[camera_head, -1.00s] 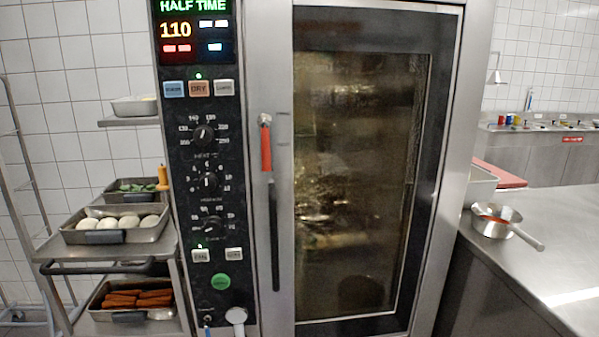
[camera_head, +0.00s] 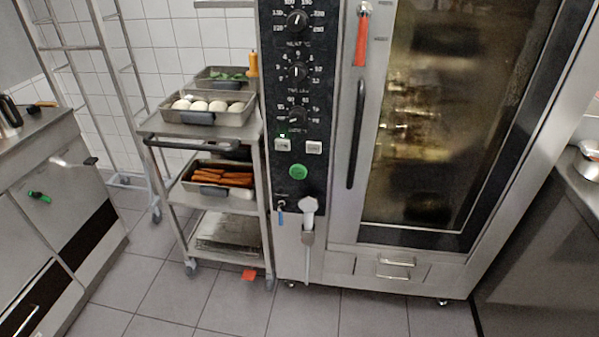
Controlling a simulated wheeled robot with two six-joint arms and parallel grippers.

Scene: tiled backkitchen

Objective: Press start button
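The round green button (camera_head: 298,172) sits low on the black control panel (camera_head: 270,148) of a tall steel oven. Above it are two small light push-buttons, the left one (camera_head: 282,145) with a lit green lamp over it, the right one (camera_head: 313,147) unlit. Several black knobs, such as the lowest one (camera_head: 296,115), sit higher on the panel. The oven's glass door (camera_head: 430,130) is shut. Neither of my grippers shows in the head view.
A hand shower (camera_head: 308,215) hangs below the panel. Counters stand at far left and right. An orange item (camera_head: 249,275) lies on the floor. The tiled floor (camera_head: 180,300) in front is mostly clear.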

